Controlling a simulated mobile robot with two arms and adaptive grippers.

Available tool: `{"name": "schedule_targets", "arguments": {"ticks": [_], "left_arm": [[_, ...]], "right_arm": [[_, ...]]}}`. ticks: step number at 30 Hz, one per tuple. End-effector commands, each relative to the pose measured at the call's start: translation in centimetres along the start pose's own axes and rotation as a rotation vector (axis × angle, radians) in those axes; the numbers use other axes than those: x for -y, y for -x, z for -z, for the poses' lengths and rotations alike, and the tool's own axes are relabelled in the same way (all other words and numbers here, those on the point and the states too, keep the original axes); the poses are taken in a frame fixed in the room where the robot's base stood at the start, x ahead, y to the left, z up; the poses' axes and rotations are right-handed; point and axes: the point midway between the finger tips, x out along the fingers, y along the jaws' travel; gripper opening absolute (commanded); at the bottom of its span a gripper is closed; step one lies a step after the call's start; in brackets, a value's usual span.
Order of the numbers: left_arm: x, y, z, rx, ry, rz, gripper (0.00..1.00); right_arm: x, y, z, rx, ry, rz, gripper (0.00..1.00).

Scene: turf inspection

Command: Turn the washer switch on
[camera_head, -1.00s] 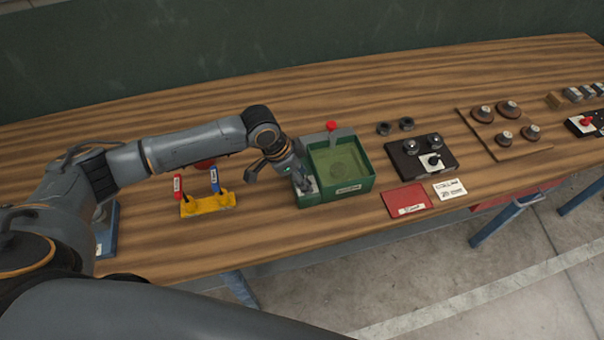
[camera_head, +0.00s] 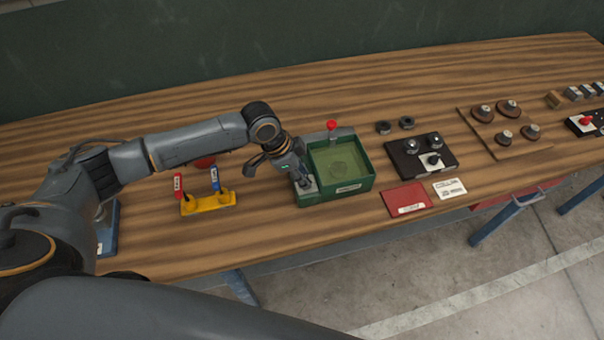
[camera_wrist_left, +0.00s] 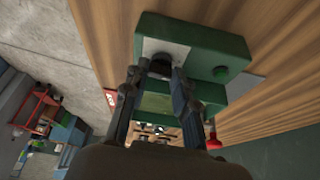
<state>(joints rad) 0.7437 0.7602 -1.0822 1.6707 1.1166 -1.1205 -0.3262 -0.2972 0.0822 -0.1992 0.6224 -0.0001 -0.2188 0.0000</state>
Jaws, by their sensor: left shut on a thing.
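The washer is a green open-topped box (camera_head: 360,186) on the wooden bench, with a green control block (camera_head: 310,199) on its left side. In the left wrist view the block (camera_wrist_left: 230,50) carries a pale plate (camera_wrist_left: 165,50) with a dark switch (camera_wrist_left: 160,66) on it. My left gripper (camera_head: 304,184) points down at this plate. In the left wrist view its fingers (camera_wrist_left: 160,82) are closed around the dark switch. The fingers partly hide the switch, so its position cannot be told. My right gripper is not in view.
A red knob (camera_head: 332,125) stands at the washer's back edge. A yellow rack (camera_head: 208,203) with red and blue tagged handles is to the left. A red booklet (camera_head: 405,197), a white card (camera_head: 449,188) and a black plate (camera_head: 410,165) lie to the right.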

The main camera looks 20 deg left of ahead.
Motion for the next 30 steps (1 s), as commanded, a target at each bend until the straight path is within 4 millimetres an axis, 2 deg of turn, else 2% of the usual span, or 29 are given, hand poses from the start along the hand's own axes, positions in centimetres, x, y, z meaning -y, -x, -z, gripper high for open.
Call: {"name": "schedule_targets", "arguments": {"ticks": [11, 30], "left_arm": [[0.4, -0.3, 0.0, 0.0, -0.292, -0.123, 0.0], [0.9, -0.6, 0.4, -0.002, -0.856, -0.356, 0.0]], "right_arm": [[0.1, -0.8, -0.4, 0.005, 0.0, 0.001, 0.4], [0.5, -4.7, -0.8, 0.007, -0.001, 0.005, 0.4]]}}
